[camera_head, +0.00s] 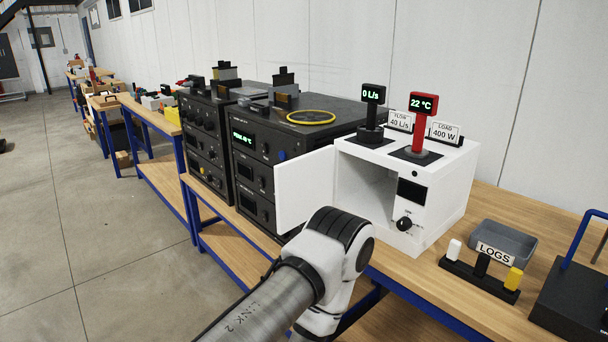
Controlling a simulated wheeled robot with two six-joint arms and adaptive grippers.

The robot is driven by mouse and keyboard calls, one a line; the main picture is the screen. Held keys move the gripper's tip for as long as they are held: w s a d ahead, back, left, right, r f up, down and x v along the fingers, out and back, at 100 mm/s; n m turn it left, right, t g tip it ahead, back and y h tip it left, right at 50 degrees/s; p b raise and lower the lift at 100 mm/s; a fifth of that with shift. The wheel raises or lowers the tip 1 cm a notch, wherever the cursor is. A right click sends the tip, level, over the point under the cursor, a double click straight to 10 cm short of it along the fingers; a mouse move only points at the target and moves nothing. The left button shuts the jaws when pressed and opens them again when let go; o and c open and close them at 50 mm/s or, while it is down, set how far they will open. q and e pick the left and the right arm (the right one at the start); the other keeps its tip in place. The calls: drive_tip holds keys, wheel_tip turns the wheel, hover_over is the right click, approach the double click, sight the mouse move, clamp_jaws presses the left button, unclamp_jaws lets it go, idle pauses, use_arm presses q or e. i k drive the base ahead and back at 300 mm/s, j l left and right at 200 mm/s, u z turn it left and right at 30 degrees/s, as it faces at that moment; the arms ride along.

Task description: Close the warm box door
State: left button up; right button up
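The warm box (450,205) is a white cabinet on the wooden bench, right of centre. Its white door (306,190) stands open, swung out to the left of the box. The opening behind it shows the box's inside wall, partly hidden. The box front has a dark display (411,192) and a black knob (404,223). One of my arms comes in from the bottom, and its bent joint is in front of the door's lower edge. I cannot tell whether it touches the door. Neither gripper is in view.
On the box stand a black post reading 0 L/s (373,93) and a red post reading 22 °C (423,104). Black rack units (290,130) stand left of the door. A grey LOGS tray (516,240) and a holder with coloured pegs (480,277) lie to the right.

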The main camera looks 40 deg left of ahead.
sight(304, 184)
drive_tip(key=j+z, duration=0.15)
drive_tip(key=j, duration=0.6)
drive_tip(key=i+j+z, duration=0.15)
drive_tip(key=j, duration=0.65)
drive_tip(key=k+j+z, duration=0.15)
drive_tip(key=j, duration=0.65)
drive_tip(key=j+z, duration=0.15)
drive_tip(key=j, duration=0.6)
drive_tip(key=k+j+z, duration=0.15)
drive_tip(key=j, duration=0.65)
drive_tip(key=i+j, duration=0.3)
drive_tip(key=i, duration=0.15)
